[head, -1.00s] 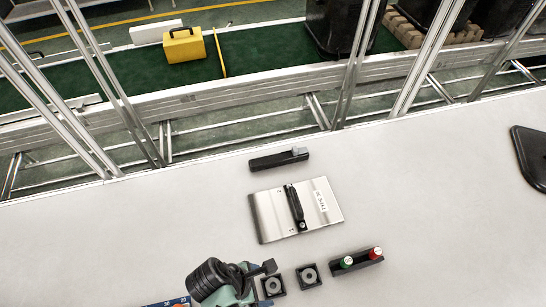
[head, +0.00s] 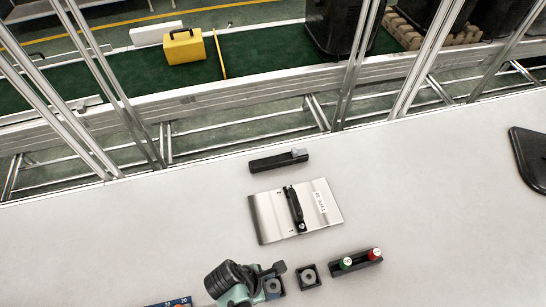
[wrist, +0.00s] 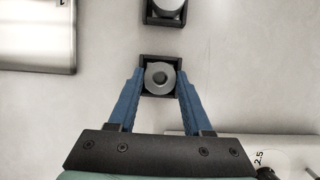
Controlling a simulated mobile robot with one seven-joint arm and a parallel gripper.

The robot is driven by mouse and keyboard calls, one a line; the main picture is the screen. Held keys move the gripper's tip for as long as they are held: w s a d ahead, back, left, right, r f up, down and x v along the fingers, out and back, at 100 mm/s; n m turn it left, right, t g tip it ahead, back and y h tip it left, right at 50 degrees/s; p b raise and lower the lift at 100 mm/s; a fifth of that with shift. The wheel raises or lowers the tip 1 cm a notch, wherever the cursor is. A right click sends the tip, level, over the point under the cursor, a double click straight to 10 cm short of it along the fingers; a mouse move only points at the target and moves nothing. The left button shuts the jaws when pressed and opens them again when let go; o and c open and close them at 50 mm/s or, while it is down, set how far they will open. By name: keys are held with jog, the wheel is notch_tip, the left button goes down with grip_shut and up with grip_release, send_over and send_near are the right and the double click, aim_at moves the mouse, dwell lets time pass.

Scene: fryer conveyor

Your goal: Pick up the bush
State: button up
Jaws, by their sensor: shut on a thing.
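The bush, a grey ring (wrist: 160,88) with a dark centre hole, sits in a square black holder (wrist: 145,61) in the wrist view. The blue fingers of my gripper (wrist: 160,76) are on its left and right sides, shut on it at holder level; the exact contact is hard to see. In the head view the bush (head: 273,285) is at the bottom centre, just right of my wrist. A second grey bush (head: 308,276) sits in its own black holder to the right; it shows partly at the top of the wrist view (wrist: 168,6).
A metal plate (head: 270,214) with a black handle lies beyond the holders. A black block with green and red buttons (head: 358,263) stands to the right. A dark bar (head: 275,162) lies near the table's far edge. The right of the table is largely clear.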

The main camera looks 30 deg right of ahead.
grip_shut()
jog(key=shift+r, duration=0.15)
